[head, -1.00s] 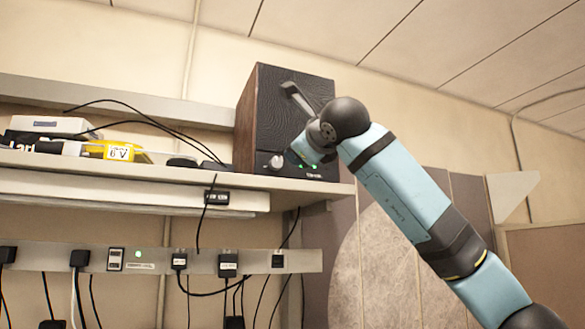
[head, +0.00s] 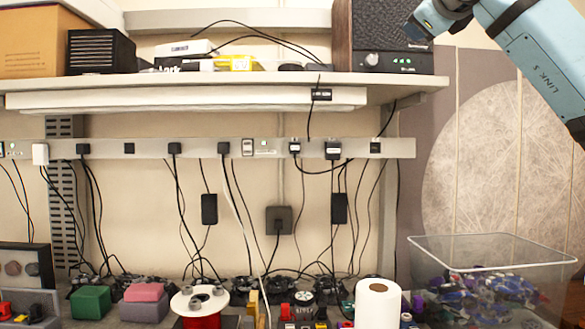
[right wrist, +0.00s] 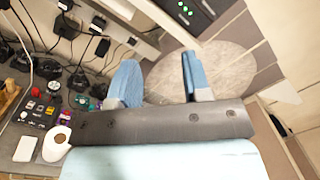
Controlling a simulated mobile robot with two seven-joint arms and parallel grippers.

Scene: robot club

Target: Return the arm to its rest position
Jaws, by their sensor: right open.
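My right arm (head: 536,58) comes in from the upper right in the head view, in front of the wall and beside the speaker. My left gripper is not in view.
The shelf (head: 230,80) carries boxes and cables. Below it a power strip (head: 270,148) has many plugs. The workbench holds a paper roll (head: 377,305), coloured blocks and a clear bin (head: 490,252) of parts at right.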

